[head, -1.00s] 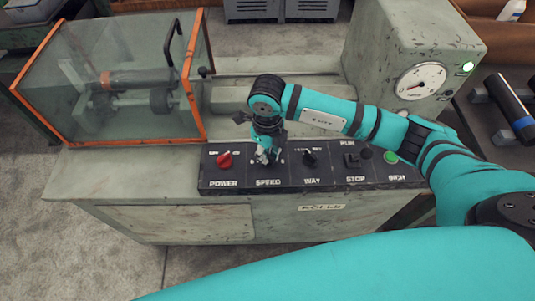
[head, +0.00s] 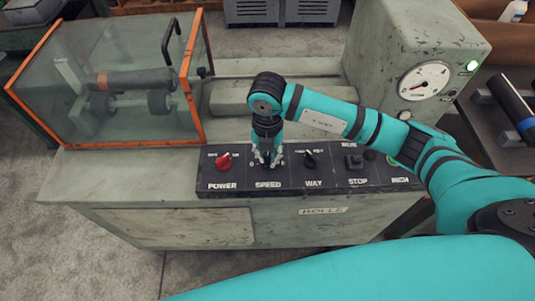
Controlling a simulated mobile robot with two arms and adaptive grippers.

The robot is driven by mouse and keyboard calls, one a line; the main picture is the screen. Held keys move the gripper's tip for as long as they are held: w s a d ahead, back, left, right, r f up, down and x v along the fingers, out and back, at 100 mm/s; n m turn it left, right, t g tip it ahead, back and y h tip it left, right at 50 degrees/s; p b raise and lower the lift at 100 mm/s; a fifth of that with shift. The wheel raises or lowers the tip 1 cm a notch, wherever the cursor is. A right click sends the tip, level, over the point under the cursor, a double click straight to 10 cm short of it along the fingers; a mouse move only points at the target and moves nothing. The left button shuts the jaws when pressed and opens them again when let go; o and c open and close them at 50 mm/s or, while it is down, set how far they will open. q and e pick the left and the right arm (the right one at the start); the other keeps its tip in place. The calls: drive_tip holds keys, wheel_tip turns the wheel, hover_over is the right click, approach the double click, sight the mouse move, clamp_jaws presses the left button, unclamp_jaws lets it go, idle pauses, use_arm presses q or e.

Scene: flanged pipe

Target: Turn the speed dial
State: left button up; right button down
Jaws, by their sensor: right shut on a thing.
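The control panel (head: 235,185) runs along the front of the grey-green machine. My right gripper (head: 267,163) points down at the panel above the SPEED label (head: 268,185). Its fingers are shut on the speed dial, which they hide almost wholly, so its setting cannot be read. The teal right arm reaches in from the right across the panel. My left gripper is not in view.
The red POWER knob (head: 223,160) is just left of the gripper, and the black WAY knob (head: 310,159) just right. The STOP control (head: 354,162) is farther right. A glass guard with an orange frame (head: 204,80) and a round gauge (head: 424,80) stand behind.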

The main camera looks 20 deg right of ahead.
sight(268, 157)
drive_tip(key=m, duration=0.4)
drive_tip(key=shift+w+r+m, duration=0.1)
drive_tip(key=shift+m, duration=0.2)
drive_tip(key=m+p, duration=0.1)
drive_tip(key=m, duration=0.2)
drive_tip(key=shift+m, duration=0.4)
drive_tip(key=m+p, duration=0.1)
drive_tip(key=m, duration=0.3)
drive_tip(key=shift+r, duration=0.1)
drive_tip(key=shift+m+p, duration=0.95)
drive_tip(key=shift+m, duration=1.25)
drive_tip(key=c, duration=1.4)
unclamp_jaws()
drive_tip(key=shift+o, duration=0.2)
wheel_tip(268, 157, up, 12)
